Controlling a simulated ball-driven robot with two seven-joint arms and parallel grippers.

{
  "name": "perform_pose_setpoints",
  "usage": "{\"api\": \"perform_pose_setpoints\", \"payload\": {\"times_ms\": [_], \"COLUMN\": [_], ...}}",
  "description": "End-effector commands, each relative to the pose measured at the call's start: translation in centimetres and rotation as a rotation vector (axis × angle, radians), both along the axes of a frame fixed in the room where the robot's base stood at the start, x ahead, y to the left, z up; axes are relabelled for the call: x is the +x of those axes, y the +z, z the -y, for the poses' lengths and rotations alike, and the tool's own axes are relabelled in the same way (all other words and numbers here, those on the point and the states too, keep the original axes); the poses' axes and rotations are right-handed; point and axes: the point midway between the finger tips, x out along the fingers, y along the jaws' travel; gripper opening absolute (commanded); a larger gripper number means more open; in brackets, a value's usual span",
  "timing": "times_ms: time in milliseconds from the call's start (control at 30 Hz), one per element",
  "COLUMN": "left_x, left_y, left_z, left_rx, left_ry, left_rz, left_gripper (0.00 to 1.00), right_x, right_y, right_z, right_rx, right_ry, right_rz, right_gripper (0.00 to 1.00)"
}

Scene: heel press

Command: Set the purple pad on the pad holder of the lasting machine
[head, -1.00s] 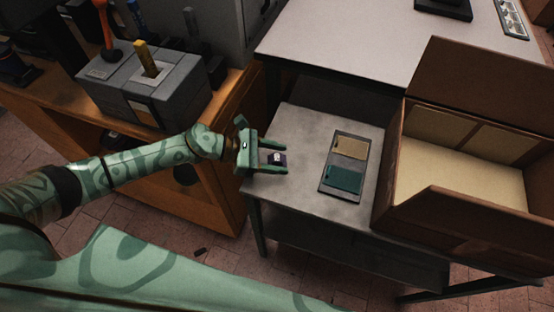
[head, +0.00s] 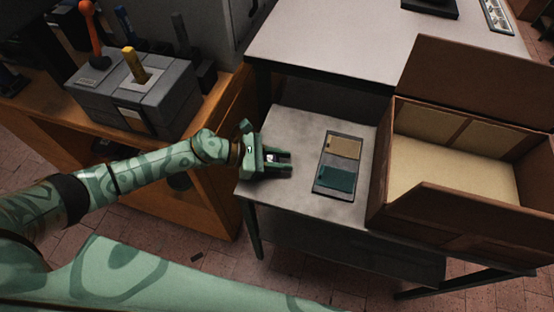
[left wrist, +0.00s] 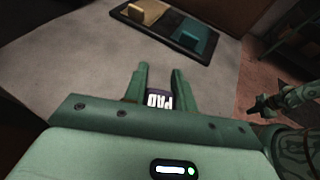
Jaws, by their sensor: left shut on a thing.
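My left gripper (head: 288,164) is over the left part of the small grey table. It is shut on the purple pad (head: 271,158), a small dark block with a white label. In the left wrist view the pad (left wrist: 158,101) sits deep between the fingers (left wrist: 160,72), its label reading "PAD". At the right of that view is a green arm, likely my right one, with a dark gripper (left wrist: 262,105); its jaws are too small to read. I cannot make out the machine's pad holder for certain.
A dark tray (head: 321,190) with a tan and a teal piece lies right of my left gripper. An open brown box (head: 450,215) stands further right. A grey lever box (head: 150,98) stands on the orange bench at left. A larger table (head: 320,45) is behind.

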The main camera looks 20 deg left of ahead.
Motion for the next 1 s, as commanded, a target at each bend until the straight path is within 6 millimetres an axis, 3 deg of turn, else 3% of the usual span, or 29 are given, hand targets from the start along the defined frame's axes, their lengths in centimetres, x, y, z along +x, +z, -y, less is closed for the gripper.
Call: {"api": "perform_pose_setpoints", "payload": {"times_ms": [200,467,600,733,1000], "left_x": [0.0,-4.3,-7.6,-9.7,-11.2], "left_y": [3.4,9.7,10.6,11.7,12.7], "left_z": [-0.1,-3.2,-5.5,-7.0,-8.3], "left_rx": [0.001,0.004,0.003,0.003,0.000], "left_ry": [-0.001,-0.001,0.000,-0.001,0.004], "left_rz": [0.005,0.004,-0.003,-0.003,-0.001], "left_gripper": [0.00,0.00,0.00,0.00,0.00], "right_x": [0.5,1.2,1.2,1.2,1.1], "right_y": [1.5,4.2,4.1,4.1,4.1], "right_z": [-0.1,-0.2,-0.2,-0.1,-0.1], "right_rx": [0.002,0.002,0.002,0.002,0.002], "right_ry": [0.000,0.000,0.000,-0.001,-0.001], "right_rz": [0.011,0.028,0.028,0.028,0.027], "right_gripper": [0.00,0.00,0.00,0.00,0.00]}}
